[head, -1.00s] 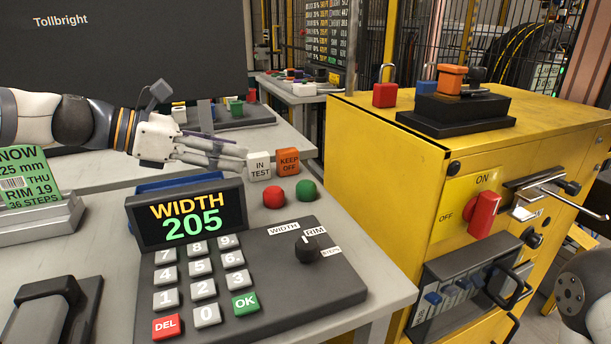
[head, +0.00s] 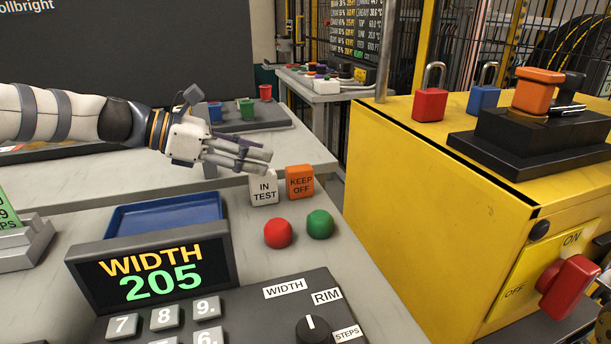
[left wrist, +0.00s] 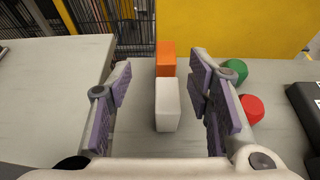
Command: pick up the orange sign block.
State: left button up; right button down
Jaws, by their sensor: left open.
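The orange sign block (head: 300,182), lettered KEEP OFF, stands upright on the grey table near its right edge. A white IN TEST block (head: 264,188) stands just left of it. My left gripper (head: 268,163) is open and empty, just behind and above the white block in the head view. In the left wrist view, the white block (left wrist: 168,104) shows between the open fingers (left wrist: 164,92). The orange block (left wrist: 166,58) shows beyond it, past the fingertips and partly hidden by the white block. My right gripper is not in view.
A red knob (head: 277,233) and a green knob (head: 320,224) sit in front of the blocks. The WIDTH 205 display (head: 152,272), keypad and blue tray (head: 165,214) are nearby. A yellow cabinet (head: 420,190) stands to the right, across a gap.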

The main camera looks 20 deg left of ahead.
aim_at(294, 168)
pick_arm(q)
jog(key=d+f, duration=0.2)
jog(key=shift+w+d+b, duration=0.3)
jog(key=shift+w+d, duration=0.1)
jog(key=x, duration=0.3)
jog(key=b+x, duration=0.1)
jog(key=x, duration=0.1)
jog(key=shift+d+f, duration=0.1)
jog(key=shift+f, duration=0.25)
jog(key=shift+w+d, duration=0.2)
jog(key=shift+r, duration=0.15)
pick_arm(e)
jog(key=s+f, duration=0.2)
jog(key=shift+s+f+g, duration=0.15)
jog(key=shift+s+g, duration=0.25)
pick_arm(q)
grip_shut()
